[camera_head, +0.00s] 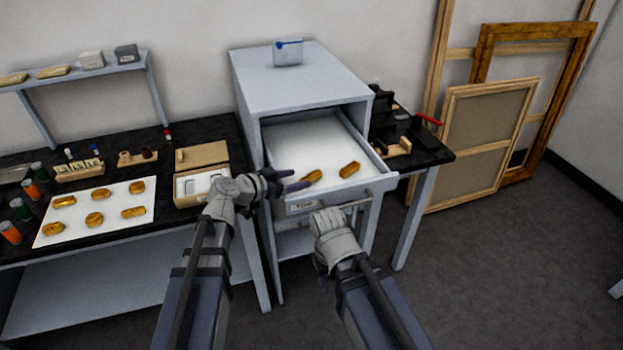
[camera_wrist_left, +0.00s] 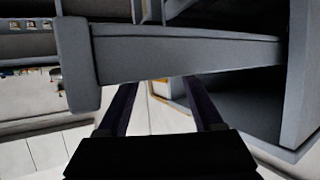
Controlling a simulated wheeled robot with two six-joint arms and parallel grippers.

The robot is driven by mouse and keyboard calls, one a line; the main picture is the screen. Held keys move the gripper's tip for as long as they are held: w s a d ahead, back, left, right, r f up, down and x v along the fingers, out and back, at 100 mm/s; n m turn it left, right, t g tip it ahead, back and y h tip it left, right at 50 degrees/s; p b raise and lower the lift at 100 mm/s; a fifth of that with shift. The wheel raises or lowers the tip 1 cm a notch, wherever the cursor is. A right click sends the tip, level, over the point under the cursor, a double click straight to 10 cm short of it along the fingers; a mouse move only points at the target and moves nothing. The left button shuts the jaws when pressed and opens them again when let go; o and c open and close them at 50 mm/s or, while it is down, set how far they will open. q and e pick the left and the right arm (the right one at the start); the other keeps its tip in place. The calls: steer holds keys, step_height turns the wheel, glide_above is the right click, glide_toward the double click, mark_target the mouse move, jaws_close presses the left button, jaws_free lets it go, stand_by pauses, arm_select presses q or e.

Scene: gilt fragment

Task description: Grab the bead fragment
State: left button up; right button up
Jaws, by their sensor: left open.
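Two gold fragments lie on the white floor of the open drawer (camera_head: 290,140): a left one (camera_head: 313,176) and a right one (camera_head: 349,169). I cannot tell which fragment is the bead one. My left gripper (camera_head: 300,185) is over the drawer's front left part, with its tips close to the left fragment. It is open; in the left wrist view its two fingers (camera_wrist_left: 162,100) stand apart, with a small gold patch between their tips. My right gripper (camera_head: 321,270) is low in front of the drawer, mostly hidden behind its own wrist, so its jaws are unclear.
The grey cabinet (camera_head: 290,75) stands around the drawer. On the left bench, a white sheet (camera_head: 75,220) bears several gold fragments, beside an open box (camera_head: 202,157). A black-topped table (camera_head: 430,150) and frames (camera_head: 480,140) stand at the right. The drawer's back is clear.

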mark_target(310, 175)
arm_select(q)
steer(key=x, duration=0.3)
steer(key=b+x, duration=0.1)
steer(key=x, duration=0.1)
steer(key=shift+d+r, duration=0.25)
steer(key=shift+r, duration=0.05)
steer(key=shift+s, duration=0.1)
jaws_close()
